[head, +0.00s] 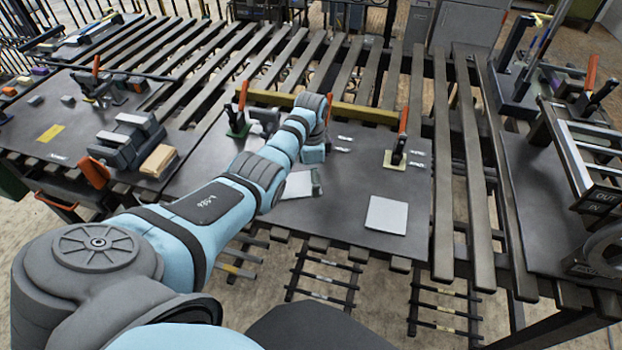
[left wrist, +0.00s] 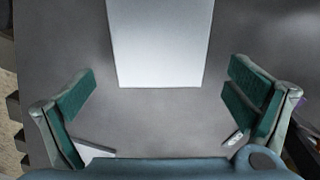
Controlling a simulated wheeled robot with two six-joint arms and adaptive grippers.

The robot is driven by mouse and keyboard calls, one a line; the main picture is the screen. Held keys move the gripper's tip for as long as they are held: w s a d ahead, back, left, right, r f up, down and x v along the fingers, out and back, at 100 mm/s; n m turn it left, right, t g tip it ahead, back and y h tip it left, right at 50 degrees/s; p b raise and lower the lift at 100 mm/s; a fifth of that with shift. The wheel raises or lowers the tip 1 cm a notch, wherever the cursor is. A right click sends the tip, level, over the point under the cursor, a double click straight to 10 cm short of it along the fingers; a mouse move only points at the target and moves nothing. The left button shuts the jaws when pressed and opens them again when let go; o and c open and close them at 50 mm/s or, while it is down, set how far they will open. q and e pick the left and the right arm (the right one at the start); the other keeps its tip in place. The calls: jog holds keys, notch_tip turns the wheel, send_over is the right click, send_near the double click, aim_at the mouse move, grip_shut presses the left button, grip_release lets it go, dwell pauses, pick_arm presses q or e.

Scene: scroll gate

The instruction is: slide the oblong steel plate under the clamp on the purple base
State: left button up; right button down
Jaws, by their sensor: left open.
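A light steel plate (head: 297,186) lies on the dark table, partly hidden by my left arm and gripper. In the left wrist view the plate (left wrist: 160,42) lies flat ahead of the fingers and runs out of the top, so its full length is hidden. My left gripper (left wrist: 158,108) is open and empty, its teal fingers spread wider than the plate. In the head view the gripper (head: 314,178) is at the plate's right end. My right gripper is not in view.
A squarish light plate (head: 387,214) lies to the right. An orange-handled clamp on a green base (head: 238,129) stands back left, another on a pale yellow base (head: 394,160) at right. A yellow bar (head: 360,112) runs behind. A grey block assembly (head: 130,138) stands left.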

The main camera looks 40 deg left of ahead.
pick_arm(q)
jog(key=shift+f, duration=0.35)
jog(key=shift+c, duration=0.8)
jog(key=c, duration=1)
jog(key=shift+s+d+r, duration=0.1)
jog(key=shift+s+r, duration=0.1)
jog(key=c, duration=0.9)
grip_shut()
jog(key=shift+w+f, duration=0.1)
jog(key=shift+f, duration=0.05)
